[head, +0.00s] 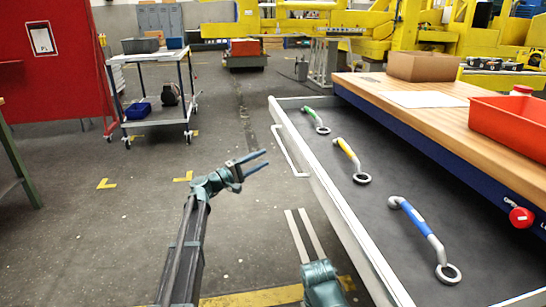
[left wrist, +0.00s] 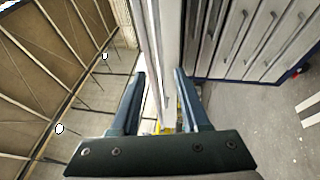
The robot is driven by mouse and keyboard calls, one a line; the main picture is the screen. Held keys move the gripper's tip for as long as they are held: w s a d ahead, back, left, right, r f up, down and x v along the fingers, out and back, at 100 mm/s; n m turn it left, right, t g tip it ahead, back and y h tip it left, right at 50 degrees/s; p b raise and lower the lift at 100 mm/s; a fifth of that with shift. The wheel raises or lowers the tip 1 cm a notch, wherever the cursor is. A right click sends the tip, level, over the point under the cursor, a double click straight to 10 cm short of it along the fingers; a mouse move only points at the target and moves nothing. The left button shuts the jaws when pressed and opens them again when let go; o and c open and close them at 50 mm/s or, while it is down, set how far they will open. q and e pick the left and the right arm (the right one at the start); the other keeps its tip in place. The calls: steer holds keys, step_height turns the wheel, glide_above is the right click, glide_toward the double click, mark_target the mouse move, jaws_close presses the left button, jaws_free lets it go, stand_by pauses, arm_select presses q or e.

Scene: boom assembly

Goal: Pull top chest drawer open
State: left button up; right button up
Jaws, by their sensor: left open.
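The top chest drawer (head: 345,210) stands pulled out, with its dark liner showing beside the chest's wooden top. Its white bar handle (head: 287,152) runs along the outer left side of the drawer front. My left gripper (head: 262,160) is open and empty, to the left of the handle and apart from it. In the left wrist view the two fingers (left wrist: 157,90) are spread, and the pale drawer edge (left wrist: 150,35) shows between them, beyond the tips. Part of my right arm shows at the bottom of the head view; its gripper is not seen.
A green-handled wrench (head: 312,116), a yellow one (head: 346,150) and a blue one (head: 412,218) lie in the drawer. A red bin (head: 510,125) and cardboard box (head: 423,66) stand on the wooden top (head: 440,118). A cart (head: 155,90) stands back left; the floor between is clear.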

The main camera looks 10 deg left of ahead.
arm_select(q)
steer(key=shift+v, duration=1.9)
steer(key=s+d+f+m+g+y, duration=0.1)
steer(key=s+d+f+m+g, duration=0.2)
steer(key=s+d+f, duration=0.3)
steer(key=s+d+f+m+g, duration=0.2)
steer(key=s+d+f+g, duration=0.15)
steer(key=d, duration=0.45)
steer(key=s+d+f+m+g+y, duration=0.5)
steer(key=s+f, duration=0.5)
steer(key=s, duration=0.5)
steer(key=s+a+f+m+g+y, duration=0.1)
steer(key=s+a+f+y, duration=0.2)
steer(key=s+y, duration=0.35)
steer(key=s+a+f+m+g+y, duration=0.1)
steer(key=s+a+f+m+y, duration=0.15)
steer(key=s, duration=0.65)
step_height(320, 180, up, 31)
steer(key=y+p, duration=0.1)
steer(key=p, duration=3)
steer(key=shift+s+a+n, duration=0.2)
steer(key=shift+a+n, duration=0.15)
steer(key=shift+s+f, duration=0.1)
steer(key=shift+f, duration=0.05)
